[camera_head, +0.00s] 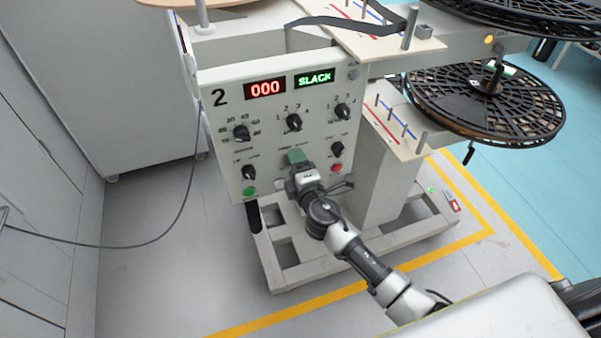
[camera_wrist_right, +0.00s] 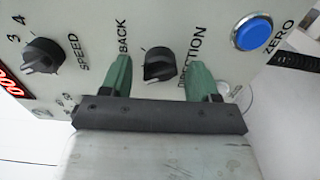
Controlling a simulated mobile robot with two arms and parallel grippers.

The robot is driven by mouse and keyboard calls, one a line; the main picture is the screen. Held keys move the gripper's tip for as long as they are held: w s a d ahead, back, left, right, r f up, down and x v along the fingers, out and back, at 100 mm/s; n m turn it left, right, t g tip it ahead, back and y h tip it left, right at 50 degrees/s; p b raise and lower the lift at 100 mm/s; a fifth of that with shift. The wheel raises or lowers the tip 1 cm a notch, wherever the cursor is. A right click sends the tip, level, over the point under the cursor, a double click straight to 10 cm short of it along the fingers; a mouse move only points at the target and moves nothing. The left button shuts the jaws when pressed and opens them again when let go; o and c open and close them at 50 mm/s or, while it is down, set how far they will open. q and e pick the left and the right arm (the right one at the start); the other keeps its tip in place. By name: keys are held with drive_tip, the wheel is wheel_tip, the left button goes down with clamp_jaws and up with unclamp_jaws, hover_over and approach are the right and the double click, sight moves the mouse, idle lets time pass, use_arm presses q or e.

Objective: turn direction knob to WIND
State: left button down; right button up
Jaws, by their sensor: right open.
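The direction knob (camera_wrist_right: 160,66) is black and round, on the pale panel beside the word DIRECTION. My right gripper (camera_wrist_right: 160,76) is open, its two green fingers on either side of the knob, with visible gaps. The knob's pale mark shows at its lower left in the wrist view, away from the word BACK. No WIND label is readable there. In the head view my right gripper (camera_head: 297,156) is at the lower middle of the panel (camera_head: 213,125) and hides this knob. The display reads SLACK (camera_head: 314,78). My left gripper is out of view.
The speed knob (camera_wrist_right: 42,56) and a blue ZERO button (camera_wrist_right: 252,32) are near my fingers. Black reels (camera_head: 485,105) stand at the right.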

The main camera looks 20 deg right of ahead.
drive_tip(key=s, duration=1)
drive_tip(key=shift+s+d+b, duration=0.2)
drive_tip(key=shift+s+b, duration=0.1)
drive_tip(key=shift+b, duration=0.1)
drive_tip(key=s+d+f+m+g+p, duration=0.1)
drive_tip(key=s+f+m+g, duration=0.2)
drive_tip(key=f, duration=0.6)
drive_tip(key=s+d+f+m+g+h, duration=0.1)
drive_tip(key=s+d+f+m+g, duration=0.2)
drive_tip(key=f, duration=0.6)
drive_tip(key=s+f+m+g+p, duration=0.1)
drive_tip(key=s+f+g, duration=0.3)
drive_tip(key=f, duration=0.5)
drive_tip(key=s+f+m+g, duration=0.2)
drive_tip(key=s+f, duration=0.3)
drive_tip(key=s, duration=0.5)
drive_tip(key=s+d+f+m+g+p, duration=0.1)
drive_tip(key=s+f+m, duration=0.3)
drive_tip(key=s, duration=0.6)
drive_tip(key=s+d+f+m+g, duration=0.1)
drive_tip(key=s+f+m+g, duration=0.2)
drive_tip(key=s+f, duration=0.4)
drive_tip(key=s+g, duration=0.1)
drive_tip(key=s, duration=0.3)
drive_tip(key=shift+p, duration=0.4)
